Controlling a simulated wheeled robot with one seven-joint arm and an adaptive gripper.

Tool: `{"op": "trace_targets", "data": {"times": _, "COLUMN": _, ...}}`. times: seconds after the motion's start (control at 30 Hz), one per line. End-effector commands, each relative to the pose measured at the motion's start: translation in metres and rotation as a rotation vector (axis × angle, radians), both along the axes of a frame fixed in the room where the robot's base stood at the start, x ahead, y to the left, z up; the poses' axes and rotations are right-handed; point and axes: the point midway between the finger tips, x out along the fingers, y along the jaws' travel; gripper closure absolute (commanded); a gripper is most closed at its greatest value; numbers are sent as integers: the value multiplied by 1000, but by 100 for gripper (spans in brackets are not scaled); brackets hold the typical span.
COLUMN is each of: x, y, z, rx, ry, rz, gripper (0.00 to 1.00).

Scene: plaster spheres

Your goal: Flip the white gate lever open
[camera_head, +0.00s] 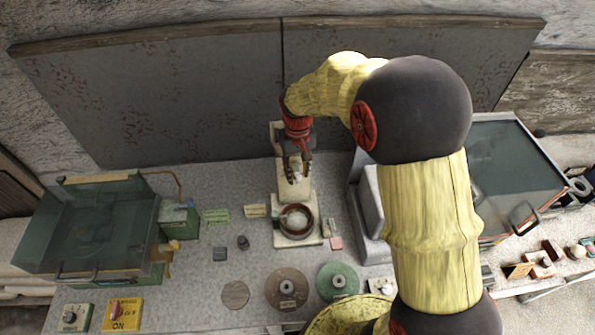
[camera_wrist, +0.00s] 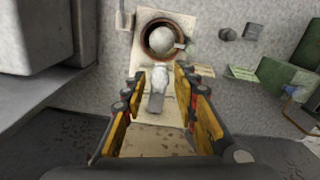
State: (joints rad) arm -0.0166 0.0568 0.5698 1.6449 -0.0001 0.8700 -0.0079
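The white gate lever (camera_wrist: 161,80) shows in the wrist view between my two fingers, with a grey part at its near end. It sits on a cream stand (camera_head: 293,188), just beside a brown ring (camera_head: 284,222) that holds a white sphere (camera_wrist: 161,40). My gripper (camera_head: 294,174) is over the stand, pointing down. In the wrist view my gripper (camera_wrist: 160,95) is open, with yellow-padded fingers on both sides of the lever. A gap shows between the lever and the left finger; I cannot tell whether the right finger touches it. My fingers partly hide the lever in the head view.
A green-glass box (camera_head: 85,230) stands at the left and a grey-glass case (camera_head: 510,170) at the right. Round discs (camera_head: 286,288) lie near the front. Small blocks (camera_head: 220,254) and labels (camera_head: 215,215) lie left of the stand. A grey panel stands behind.

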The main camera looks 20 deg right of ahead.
Motion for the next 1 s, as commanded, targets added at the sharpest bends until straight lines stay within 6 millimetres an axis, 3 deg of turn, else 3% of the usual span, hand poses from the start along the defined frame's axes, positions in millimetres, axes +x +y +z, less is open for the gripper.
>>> {"op": "trace_targets", "data": {"times": 0.47, "x": 0, "y": 0, "z": 0, "rx": 0, "ry": 0, "rz": 0, "gripper": 100}}
{"op": "trace_targets", "data": {"times": 1.0, "x": 1, "y": 5, "z": 0, "rx": 0, "ry": 0, "rz": -107, "gripper": 100}}
